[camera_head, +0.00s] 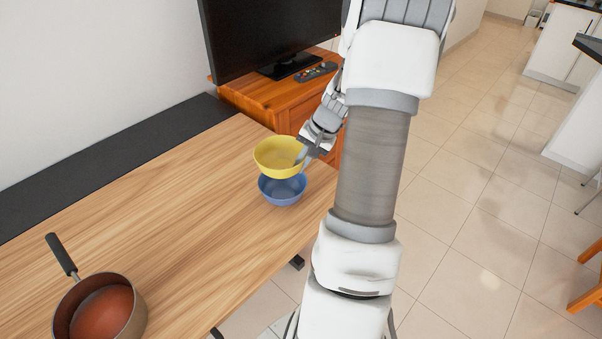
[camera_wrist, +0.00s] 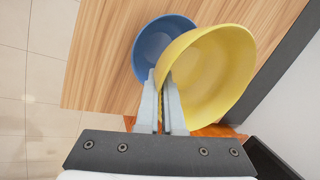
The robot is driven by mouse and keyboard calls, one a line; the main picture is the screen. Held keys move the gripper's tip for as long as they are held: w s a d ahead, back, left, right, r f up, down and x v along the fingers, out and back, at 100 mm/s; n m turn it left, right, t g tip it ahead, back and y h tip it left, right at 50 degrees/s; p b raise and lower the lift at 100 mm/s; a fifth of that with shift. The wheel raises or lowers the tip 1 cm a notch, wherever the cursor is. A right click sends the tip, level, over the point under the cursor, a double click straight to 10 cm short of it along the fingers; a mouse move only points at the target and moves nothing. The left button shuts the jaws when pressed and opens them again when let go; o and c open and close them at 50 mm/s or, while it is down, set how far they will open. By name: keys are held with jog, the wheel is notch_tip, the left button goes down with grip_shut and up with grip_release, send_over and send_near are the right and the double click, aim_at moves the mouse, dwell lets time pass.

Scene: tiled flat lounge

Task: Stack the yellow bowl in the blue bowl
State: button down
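The yellow bowl (camera_head: 277,158) is held upright by its rim in my gripper (camera_head: 303,158), over the blue bowl (camera_head: 283,190). The blue bowl stands on the wooden table near its far right corner. In the wrist view my gripper (camera_wrist: 164,98) is shut with the near wall of the yellow bowl (camera_wrist: 212,75) between its fingers. There the yellow bowl covers the right part of the blue bowl (camera_wrist: 152,50), so the two are offset. The exact gap between the bowls cannot be told.
A wooden cabinet (camera_head: 262,100) with a television (camera_head: 270,35) and a remote (camera_head: 316,72) is beyond the table. The middle of the tabletop (camera_head: 185,215) is clear.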

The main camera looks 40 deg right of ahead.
notch_tip(320, 180, down, 3)
jog(key=shift+f, duration=0.15)
jog(key=shift+f+b, duration=0.1)
jog(key=shift+b, duration=0.2)
jog(key=shift+f+b, duration=0.55)
jog(key=c, duration=1.1)
grip_release()
jog(key=shift+o, duration=0.2)
jog(key=shift+r+p, duration=0.5)
jog(key=p+v, duration=0.2)
jog(key=v, duration=1)
jog(key=shift+r, duration=0.15)
